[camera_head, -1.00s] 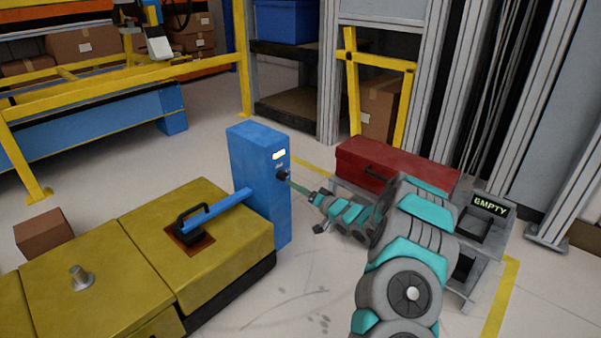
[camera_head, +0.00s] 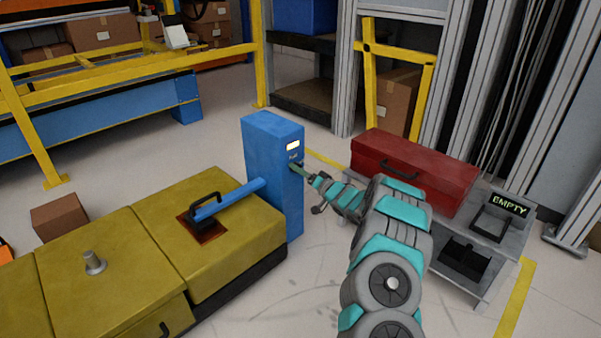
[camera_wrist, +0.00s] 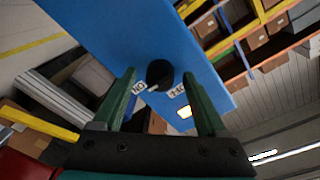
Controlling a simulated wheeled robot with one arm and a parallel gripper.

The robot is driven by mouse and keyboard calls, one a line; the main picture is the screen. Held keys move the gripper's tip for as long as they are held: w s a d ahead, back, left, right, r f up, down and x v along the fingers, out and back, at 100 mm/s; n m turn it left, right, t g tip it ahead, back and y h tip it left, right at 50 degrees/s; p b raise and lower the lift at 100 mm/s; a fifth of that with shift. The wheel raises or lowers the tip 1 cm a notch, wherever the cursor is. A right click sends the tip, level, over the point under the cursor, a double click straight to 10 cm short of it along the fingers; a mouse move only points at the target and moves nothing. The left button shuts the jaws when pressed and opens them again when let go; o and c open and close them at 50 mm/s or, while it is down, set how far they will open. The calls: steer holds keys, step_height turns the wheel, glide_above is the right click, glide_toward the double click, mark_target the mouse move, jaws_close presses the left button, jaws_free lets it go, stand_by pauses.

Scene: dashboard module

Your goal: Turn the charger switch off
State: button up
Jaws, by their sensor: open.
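The blue charger post (camera_head: 265,165) stands upright beside a yellow machine. In the wrist view its blue face (camera_wrist: 110,25) fills the upper middle, with the black round charger switch (camera_wrist: 160,74) on it. An ON label (camera_wrist: 139,87) and an OFF label (camera_wrist: 177,91) appear upside down on either side of the switch. A pale mark shows on the switch's lower edge; I cannot tell its setting for sure. My gripper (camera_wrist: 158,74) is open, its green fingers on either side of the switch with gaps visible. In the head view my gripper (camera_head: 300,168) reaches the post and largely hides the switch.
A blue handle (camera_head: 235,198) joins the post to the yellow machine (camera_head: 140,240) at left. A red toolbox (camera_head: 415,172) sits on a grey stand (camera_head: 490,270) with an EMPTY sign (camera_head: 508,204), close right of my arm. Open floor lies in front.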

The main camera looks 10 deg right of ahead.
jaws_close()
stand_by(0.6)
